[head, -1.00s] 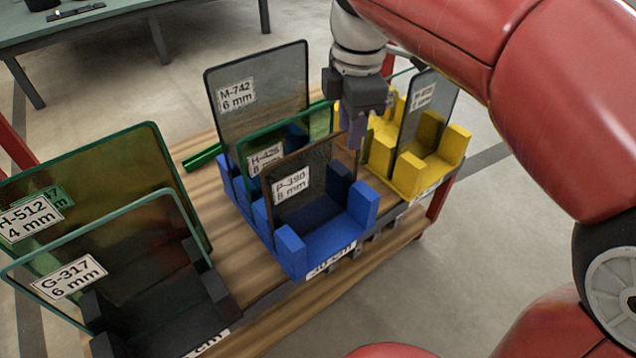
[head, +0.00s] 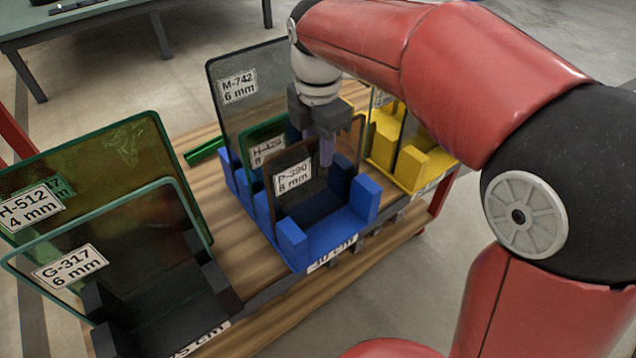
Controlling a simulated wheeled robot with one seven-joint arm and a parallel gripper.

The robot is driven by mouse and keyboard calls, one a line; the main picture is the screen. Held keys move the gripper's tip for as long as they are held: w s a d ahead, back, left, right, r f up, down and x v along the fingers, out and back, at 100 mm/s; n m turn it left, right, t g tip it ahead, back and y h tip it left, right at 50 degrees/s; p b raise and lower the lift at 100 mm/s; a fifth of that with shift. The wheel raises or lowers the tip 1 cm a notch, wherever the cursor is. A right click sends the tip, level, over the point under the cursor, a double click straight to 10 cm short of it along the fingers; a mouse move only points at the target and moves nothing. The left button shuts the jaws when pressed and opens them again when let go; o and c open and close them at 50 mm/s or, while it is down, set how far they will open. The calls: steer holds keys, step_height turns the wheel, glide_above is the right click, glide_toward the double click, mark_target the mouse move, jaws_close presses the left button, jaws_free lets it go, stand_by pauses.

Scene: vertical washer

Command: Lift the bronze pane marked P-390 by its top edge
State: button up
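The bronze pane marked P-390, 8 mm (head: 293,178), stands upright in the front of the blue rack (head: 338,240). My gripper (head: 325,150) points down at the pane's top edge, near the middle of its width. One finger shows in front of the pane's upper part. The other finger is hidden, so the gap between them and any contact with the glass cannot be told. The pane appears seated in the rack.
Behind it in the blue rack stand a green pane H-425 (head: 268,150) and tall grey M-742 (head: 238,88). A yellow rack (head: 412,168) stands right. Panes G-317 (head: 70,268) and H-512 (head: 30,208) stand left in a dark rack.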

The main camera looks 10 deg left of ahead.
jaws_close()
steer(key=shift+r, duration=0.15)
stand_by(1.2)
